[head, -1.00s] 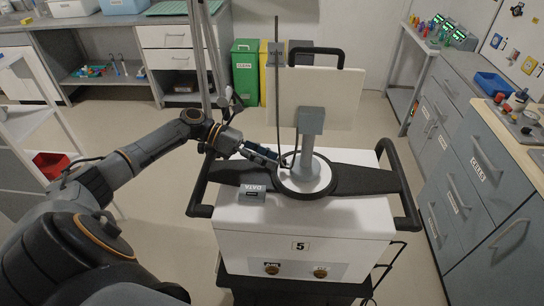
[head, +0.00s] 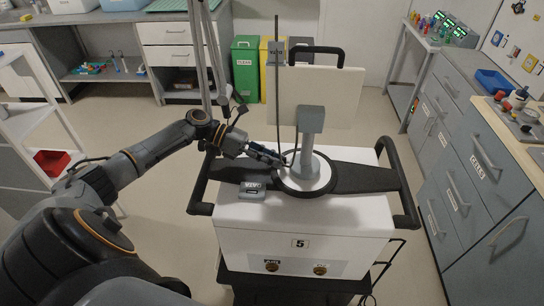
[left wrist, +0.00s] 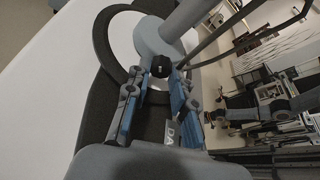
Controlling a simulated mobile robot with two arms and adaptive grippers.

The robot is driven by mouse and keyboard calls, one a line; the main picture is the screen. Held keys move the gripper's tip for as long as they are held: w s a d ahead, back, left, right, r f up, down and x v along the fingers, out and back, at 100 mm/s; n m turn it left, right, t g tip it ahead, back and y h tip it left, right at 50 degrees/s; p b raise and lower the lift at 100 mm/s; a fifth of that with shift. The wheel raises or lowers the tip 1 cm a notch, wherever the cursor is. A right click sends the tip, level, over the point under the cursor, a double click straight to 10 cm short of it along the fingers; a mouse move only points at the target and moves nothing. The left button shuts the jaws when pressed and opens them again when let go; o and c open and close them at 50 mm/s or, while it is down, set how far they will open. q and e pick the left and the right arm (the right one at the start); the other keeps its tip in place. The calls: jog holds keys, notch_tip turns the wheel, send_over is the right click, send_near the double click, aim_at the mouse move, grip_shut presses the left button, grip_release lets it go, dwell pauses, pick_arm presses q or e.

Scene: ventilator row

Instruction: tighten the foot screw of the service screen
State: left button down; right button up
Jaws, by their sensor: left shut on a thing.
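The service screen (head: 318,97) is a pale upright panel with a black top handle, seen from behind in the head view. It stands on a grey post (head: 307,150) with a round pale foot (head: 303,183) on the white cart. The foot screw (left wrist: 161,66) shows in the left wrist view as a black head at the foot's edge. My left gripper (head: 285,161) reaches in from the left, low beside the post. In the left wrist view its blue-sided fingers (left wrist: 158,76) are shut on the screw head. The screw's shank is hidden. My right gripper is out of view.
The white cart (head: 302,222), marked 5, has black side handles. A grey DATA box (head: 252,190) sits on top, close below my gripper. A thin pole and cable (head: 277,90) rise behind the gripper. Grey drawers (head: 470,170) stand right; green and yellow bins (head: 245,69) stand behind.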

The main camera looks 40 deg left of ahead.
pick_arm(q)
jog(key=m+p, duration=0.1)
jog(key=m+t+y+p, duration=0.1)
jog(key=p, duration=0.1)
jog(key=shift+s+d+r, duration=0.1)
jog(key=shift+s+r, duration=0.05)
jog(key=shift+r, duration=0.1)
jog(key=shift+f+m+t+p, duration=0.1)
jog(key=shift+m+t+p, duration=0.4)
jog(key=shift+m+p, duration=0.3)
jog(key=shift+s+f+m+t+y+p, duration=0.1)
jog(key=shift+m+t+y+p, duration=0.3)
jog(key=shift+m+y, duration=0.1)
jog(key=c, duration=1.1)
grip_release()
